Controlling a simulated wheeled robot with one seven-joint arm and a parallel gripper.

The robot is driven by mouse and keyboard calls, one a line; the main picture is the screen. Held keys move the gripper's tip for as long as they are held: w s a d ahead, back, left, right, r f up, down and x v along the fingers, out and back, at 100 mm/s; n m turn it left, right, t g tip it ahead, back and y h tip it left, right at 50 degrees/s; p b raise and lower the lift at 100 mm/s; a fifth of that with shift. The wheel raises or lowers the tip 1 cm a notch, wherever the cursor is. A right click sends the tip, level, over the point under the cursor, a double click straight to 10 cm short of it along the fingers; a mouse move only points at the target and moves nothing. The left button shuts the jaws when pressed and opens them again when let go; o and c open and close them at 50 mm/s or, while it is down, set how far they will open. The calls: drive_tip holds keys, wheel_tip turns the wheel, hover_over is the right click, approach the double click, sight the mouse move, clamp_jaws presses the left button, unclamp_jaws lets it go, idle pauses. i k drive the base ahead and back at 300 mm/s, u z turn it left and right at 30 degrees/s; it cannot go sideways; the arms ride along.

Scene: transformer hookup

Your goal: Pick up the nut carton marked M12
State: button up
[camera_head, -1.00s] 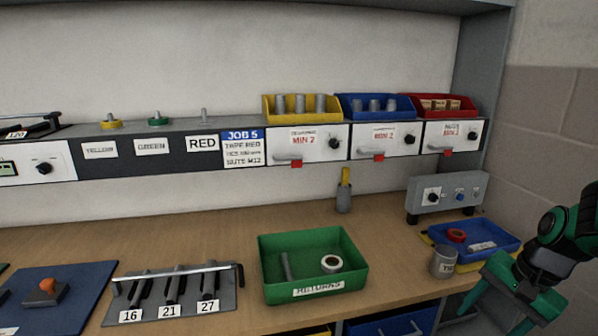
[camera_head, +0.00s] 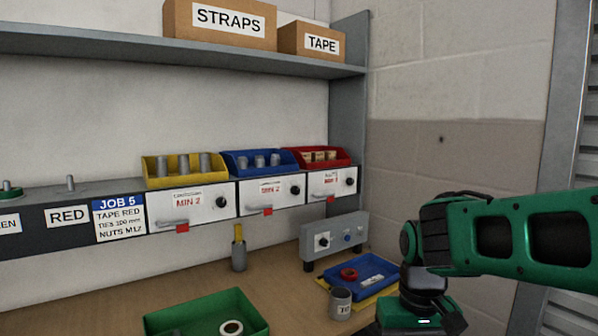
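Small tan cartons (camera_head: 319,155) stand in a row in the red bin (camera_head: 341,153) on the shelf at the right. Their markings are too small to read, so I cannot tell which is M12. The job card (camera_head: 119,219) reads JOB 5, TAPE RED, TIES and NUTS M12. My green and black arm reaches in from the right. The end of my arm (camera_head: 420,316) points down at the lower right, beside the blue tray and well below the red bin. Its fingers are not visible, being cut off by the bottom edge.
A blue tray (camera_head: 386,268) holds a red tape roll (camera_head: 349,274) and a pale item. A grey cup (camera_head: 340,303) stands beside it, a grey control box (camera_head: 334,241) behind. Yellow (camera_head: 150,173) and blue (camera_head: 231,163) bins share the shelf. A green returns bin (camera_head: 248,316) stands at the front.

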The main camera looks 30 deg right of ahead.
sight(316, 156)
drive_tip(key=u, duration=1.85)
drive_tip(key=k, duration=0.85)
drive_tip(key=z, duration=2.2)
